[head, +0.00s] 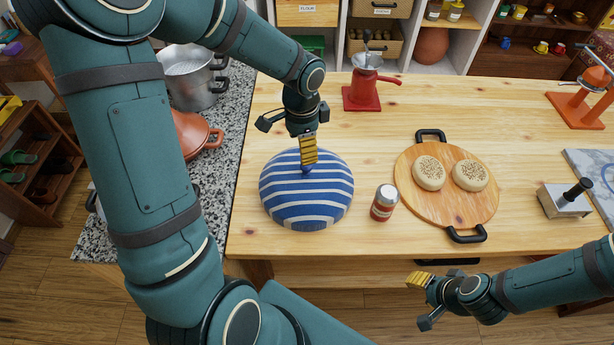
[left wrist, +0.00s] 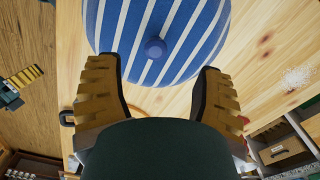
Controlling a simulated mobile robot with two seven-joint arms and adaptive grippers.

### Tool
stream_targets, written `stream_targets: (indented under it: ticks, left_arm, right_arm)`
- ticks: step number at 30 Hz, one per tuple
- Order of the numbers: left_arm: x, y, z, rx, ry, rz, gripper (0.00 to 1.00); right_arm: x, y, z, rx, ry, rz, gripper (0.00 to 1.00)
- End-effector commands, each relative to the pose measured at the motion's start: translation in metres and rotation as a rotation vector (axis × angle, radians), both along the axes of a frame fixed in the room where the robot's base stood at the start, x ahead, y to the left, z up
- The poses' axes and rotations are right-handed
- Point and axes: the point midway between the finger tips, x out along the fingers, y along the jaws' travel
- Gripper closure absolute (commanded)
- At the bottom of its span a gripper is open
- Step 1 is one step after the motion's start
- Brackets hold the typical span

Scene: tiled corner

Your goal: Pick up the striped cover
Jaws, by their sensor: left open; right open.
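The striped cover (head: 284,198) is a blue and white dome with a small blue knob on top, resting on the wooden table near its left end. My left gripper (head: 308,160) is above the cover, pointing down, close to the knob. In the left wrist view the cover (left wrist: 190,30) and its knob (left wrist: 155,48) lie ahead, between the lines of the two open fingers (left wrist: 155,95), with nothing held. Whether a finger touches the knob cannot be told. My right gripper (head: 422,300) is open and empty, in front of the table's front edge at the lower right.
A red-and-silver shaker (head: 384,203) stands just right of the cover. Further right is a round board (head: 445,208) with two buns. A red grinder (head: 372,90) stands behind. A granite counter (head: 228,110) with pots adjoins on the left. Table between cover and grinder is clear.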

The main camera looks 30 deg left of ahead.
Motion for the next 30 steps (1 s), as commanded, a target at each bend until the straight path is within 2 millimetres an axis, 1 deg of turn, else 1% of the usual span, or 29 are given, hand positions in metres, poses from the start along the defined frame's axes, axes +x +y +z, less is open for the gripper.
stream_targets:
  ticks: [1,3,11,18,21,29,30]
  left_arm:
    - [0.0,0.0,-0.01,0.0,0.004,-0.001,0.32]
    - [0.0,0.0,-0.019,0.0,0.001,-0.002,0.32]
    - [0.0,-0.002,-0.036,0.0,0.001,-0.003,0.32]
    - [-0.002,-0.007,-0.07,-0.001,0.002,-0.002,0.32]
    - [-0.001,-0.007,-0.079,-0.001,0.001,-0.001,0.32]
    - [-0.001,-0.007,-0.081,-0.001,-0.001,-0.001,0.32]
    - [-0.001,-0.007,-0.081,-0.001,-0.001,-0.001,0.34]
  right_arm:
    - [0.0,0.0,-0.003,0.0,-0.001,0.0,0.53]
    - [0.0,0.0,-0.004,-0.001,-0.001,0.0,0.53]
    - [0.001,0.0,-0.006,-0.001,-0.001,0.0,0.53]
    - [0.001,0.001,-0.012,-0.002,-0.001,-0.001,0.53]
    - [0.001,0.001,-0.013,-0.003,0.0,-0.001,0.53]
    - [0.001,0.001,-0.013,-0.003,0.0,-0.001,0.53]
    - [0.001,0.001,-0.013,-0.003,0.0,-0.001,0.53]
